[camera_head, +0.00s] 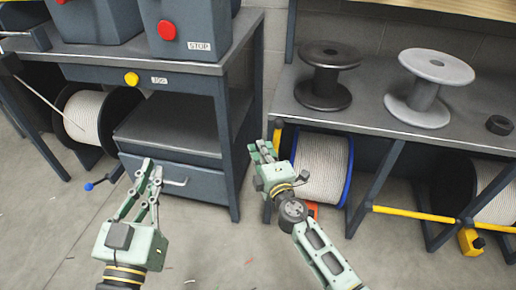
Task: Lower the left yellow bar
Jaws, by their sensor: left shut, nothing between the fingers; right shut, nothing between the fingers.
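A short yellow piece (277,136) shows upright at the left front post of the right bench, just behind my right gripper. It looks like the raised left yellow bar; most of it is hidden by my gripper and arm. Another yellow bar (412,213) lies level across the bay to the right. My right gripper (262,150) is shut and empty, in front of the left bay; whether it touches the upright piece I cannot tell. My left gripper (153,171) is shut and empty, in front of the drawer of the left bench.
A white cable reel (320,168) with a blue rim stands under the right bench behind my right gripper. Black and grey spools (327,75) stand on that bench. The left bench has a drawer handle (176,182) and machines with red buttons (167,30). The front floor is mostly clear.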

